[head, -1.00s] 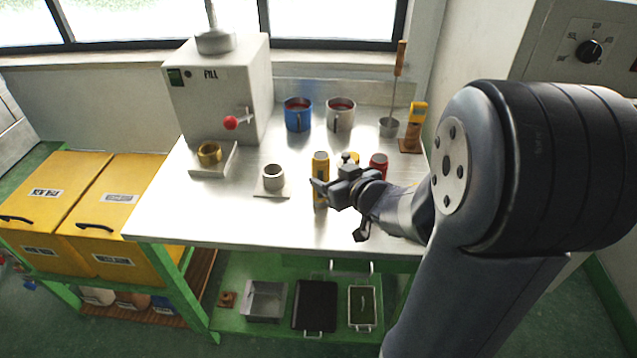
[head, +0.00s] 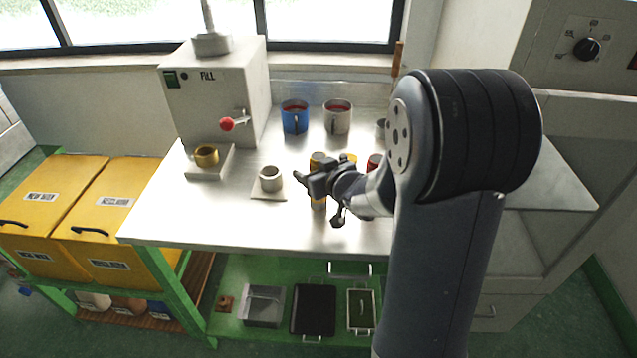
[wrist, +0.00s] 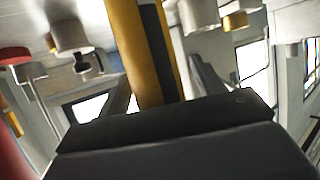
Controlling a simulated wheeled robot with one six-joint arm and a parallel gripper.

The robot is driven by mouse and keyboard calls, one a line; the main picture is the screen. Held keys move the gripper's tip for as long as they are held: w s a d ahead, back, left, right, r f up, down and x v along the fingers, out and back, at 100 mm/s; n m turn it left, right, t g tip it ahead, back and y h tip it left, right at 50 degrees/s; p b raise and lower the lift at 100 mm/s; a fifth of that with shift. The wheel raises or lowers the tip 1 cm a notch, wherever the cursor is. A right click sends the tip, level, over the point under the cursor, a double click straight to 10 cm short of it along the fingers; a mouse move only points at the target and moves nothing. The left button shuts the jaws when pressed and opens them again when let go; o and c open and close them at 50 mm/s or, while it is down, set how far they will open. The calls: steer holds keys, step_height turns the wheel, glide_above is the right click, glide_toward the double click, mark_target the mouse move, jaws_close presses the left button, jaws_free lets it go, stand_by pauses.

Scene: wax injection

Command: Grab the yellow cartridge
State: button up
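The yellow cartridge (head: 317,157) stands upright on the metal bench top, partly hidden by my gripper (head: 312,178). In the wrist view the yellow cartridge (wrist: 143,50), with a dark stripe along it, rises between my two fingers (wrist: 165,88). The fingers look spread, one on each side, with a visible gap at the right finger. I cannot tell whether the left finger touches it. Another yellow-topped item (head: 351,158) and a red cartridge (head: 374,162) stand just to the right, partly behind my arm.
A blue mug (head: 295,117) and a grey mug (head: 337,118) stand behind. The FILL machine (head: 212,100) is at the back left. The bench's front left is clear.

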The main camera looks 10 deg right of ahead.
steer(key=c, duration=1.1)
